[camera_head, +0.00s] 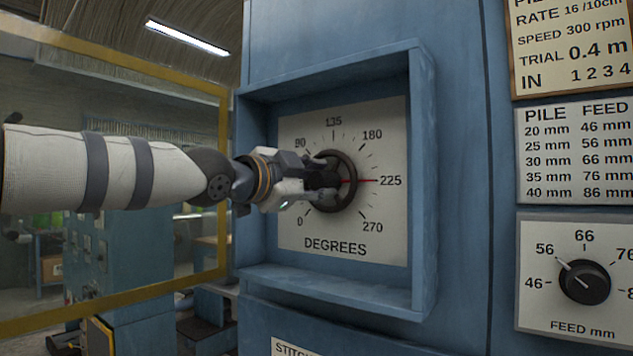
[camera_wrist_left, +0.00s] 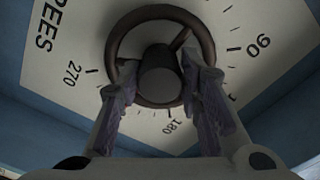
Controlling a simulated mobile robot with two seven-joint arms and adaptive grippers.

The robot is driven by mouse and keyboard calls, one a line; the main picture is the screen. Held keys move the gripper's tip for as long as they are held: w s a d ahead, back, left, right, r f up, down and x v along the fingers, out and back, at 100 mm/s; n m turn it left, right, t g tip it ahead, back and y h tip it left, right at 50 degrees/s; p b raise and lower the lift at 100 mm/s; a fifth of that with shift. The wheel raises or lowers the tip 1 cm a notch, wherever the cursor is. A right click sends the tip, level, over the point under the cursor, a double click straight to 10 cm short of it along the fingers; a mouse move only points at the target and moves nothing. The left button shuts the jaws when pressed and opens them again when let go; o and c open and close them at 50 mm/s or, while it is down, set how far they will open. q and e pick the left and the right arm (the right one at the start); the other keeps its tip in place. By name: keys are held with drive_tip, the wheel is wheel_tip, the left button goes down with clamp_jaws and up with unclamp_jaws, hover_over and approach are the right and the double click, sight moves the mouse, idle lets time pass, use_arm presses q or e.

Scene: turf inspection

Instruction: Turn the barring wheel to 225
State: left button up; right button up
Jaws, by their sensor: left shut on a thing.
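The barring wheel (camera_head: 352,166) is a dark brown ring on a white degree dial (camera_head: 300,232) marked 0 to 270. A red pointer (camera_head: 368,181) reaches right from the wheel to the 225 mark, apparently level with it. My left gripper (camera_head: 325,180) is shut on the barring wheel, coming in from the left and covering part of it. In the left wrist view the wheel (camera_wrist_left: 155,12) fills the upper middle, with my left fingers (camera_wrist_left: 158,74) on both sides of its hub. My right gripper is not in view.
A blue frame (camera_head: 425,180) juts out around the dial. A feed knob (camera_head: 584,282) sits to the right, below a pile and feed chart (camera_head: 575,150) and a trial card (camera_head: 572,45). A yellow-edged guard (camera_head: 224,150) stands at the left.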

use_arm(q)
drive_tip(key=shift+f, duration=0.1)
drive_tip(key=o, duration=1.2)
drive_tip(key=shift+w, duration=0.1)
drive_tip(key=shift+c, duration=0.2)
drive_tip(key=shift+a, duration=0.1)
drive_tip(key=v, duration=0.7)
drive_tip(key=shift+s, duration=0.2)
drive_tip(key=shift+a, duration=0.1)
